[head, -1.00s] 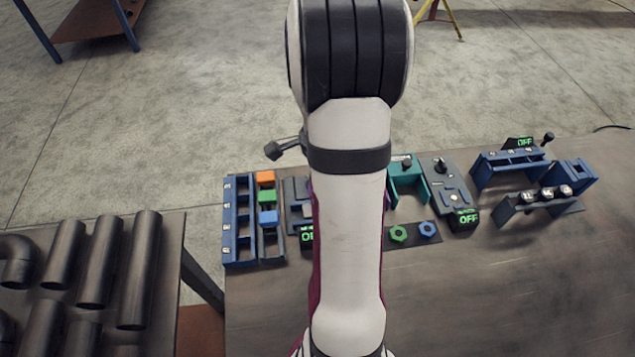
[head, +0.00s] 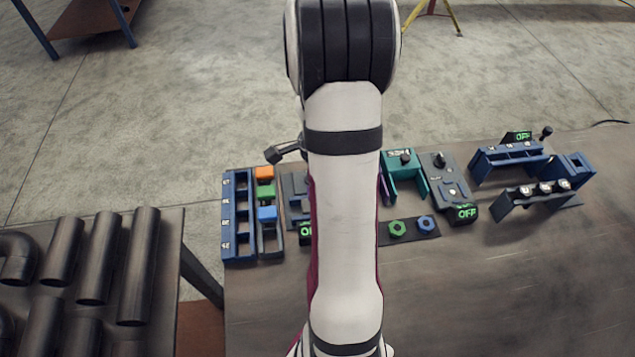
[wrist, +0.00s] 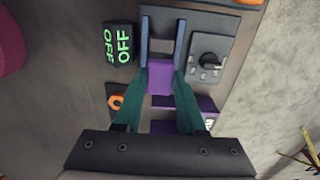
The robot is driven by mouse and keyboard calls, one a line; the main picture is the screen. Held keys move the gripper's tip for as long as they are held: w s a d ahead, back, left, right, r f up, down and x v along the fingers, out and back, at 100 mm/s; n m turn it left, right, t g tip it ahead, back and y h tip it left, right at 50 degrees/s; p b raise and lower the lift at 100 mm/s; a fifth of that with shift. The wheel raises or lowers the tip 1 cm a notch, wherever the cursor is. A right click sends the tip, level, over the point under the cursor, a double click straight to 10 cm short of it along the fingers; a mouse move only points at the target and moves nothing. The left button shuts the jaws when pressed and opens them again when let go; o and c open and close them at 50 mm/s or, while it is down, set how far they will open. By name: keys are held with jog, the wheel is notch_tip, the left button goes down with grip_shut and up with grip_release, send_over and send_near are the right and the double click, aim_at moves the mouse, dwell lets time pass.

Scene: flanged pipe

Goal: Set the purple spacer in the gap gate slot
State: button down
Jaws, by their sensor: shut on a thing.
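My gripper (wrist: 161,82) shows in the wrist view, with two teal fingers reaching up from a dark bar. It is shut on the purple spacer (wrist: 160,77), held between the fingertips. Just beyond the spacer stand two upright blue-grey walls (wrist: 180,42) with a slot between them, which look like the gap gate. The spacer is at the near end of these walls and lines up roughly with the slot. I cannot tell its height or whether it touches them. In the head view my arm hides the gripper and spacer.
An OFF display (wrist: 119,44) stands left of the gate and a knob panel (wrist: 210,60) right of it. Purple parts (wrist: 200,104) lie behind the fingers. In the head view, a teal bracket (head: 418,178) and blue racks (head: 237,215) flank my arm. The front right table is clear.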

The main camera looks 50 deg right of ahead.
dwell(0.3)
jog(key=shift+f, duration=1)
jog(key=shift+f, duration=0.55)
grip_release()
dwell(0.4)
jog(key=shift+s, duration=0.1)
jog(key=shift+r, duration=3.5)
